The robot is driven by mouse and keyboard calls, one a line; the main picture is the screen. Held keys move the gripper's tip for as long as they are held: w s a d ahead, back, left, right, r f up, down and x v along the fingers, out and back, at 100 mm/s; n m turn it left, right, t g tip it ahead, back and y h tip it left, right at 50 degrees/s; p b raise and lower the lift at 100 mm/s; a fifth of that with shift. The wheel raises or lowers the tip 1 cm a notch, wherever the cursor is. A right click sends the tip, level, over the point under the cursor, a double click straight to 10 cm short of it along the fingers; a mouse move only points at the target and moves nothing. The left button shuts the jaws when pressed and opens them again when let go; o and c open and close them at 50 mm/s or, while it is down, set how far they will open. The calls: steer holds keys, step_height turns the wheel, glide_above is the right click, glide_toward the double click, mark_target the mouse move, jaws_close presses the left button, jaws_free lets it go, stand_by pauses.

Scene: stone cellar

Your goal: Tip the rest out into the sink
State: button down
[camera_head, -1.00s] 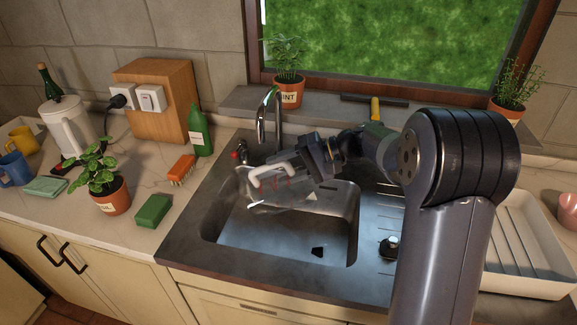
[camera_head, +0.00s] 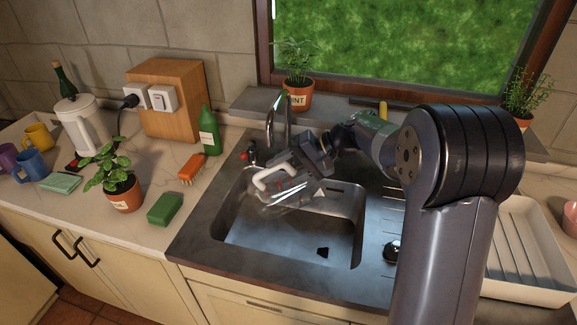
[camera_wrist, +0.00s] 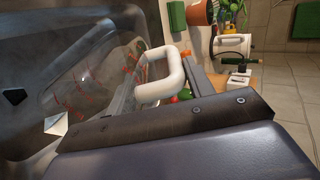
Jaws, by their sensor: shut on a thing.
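A clear measuring jug (camera_head: 283,199) with red markings and a white handle (camera_head: 272,179) hangs tilted over the sink basin (camera_head: 290,246). My gripper (camera_head: 313,158) is shut on the jug at its handle side. In the wrist view the white handle (camera_wrist: 172,76) is close in front of the jaws, and the clear jug wall (camera_wrist: 98,78) shows beyond it with the dark sink behind. Bright streaks show on the jug; I cannot tell whether liquid is left in it or running out.
The tap (camera_head: 277,122) stands just behind the jug. Left on the counter are a green sponge (camera_head: 165,208), an orange brush (camera_head: 191,168), a green bottle (camera_head: 209,131) and a potted plant (camera_head: 122,195). A white drying rack (camera_head: 525,250) is right.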

steer(key=shift+a+r, duration=0.1)
steer(key=shift+a+r+h+p, duration=0.3)
steer(key=shift+h+p, duration=0.2)
steer(key=shift+p, duration=0.3)
steer(key=shift+f, duration=0.25)
steer(key=shift+a+r+h+p, duration=0.25)
steer(key=shift+a+h+p, duration=0.25)
steer(key=shift+p, duration=0.5)
steer(key=shift+d+f+h, duration=0.1)
steer(key=shift+f+h, duration=0.15)
steer(key=shift+h, duration=0.05)
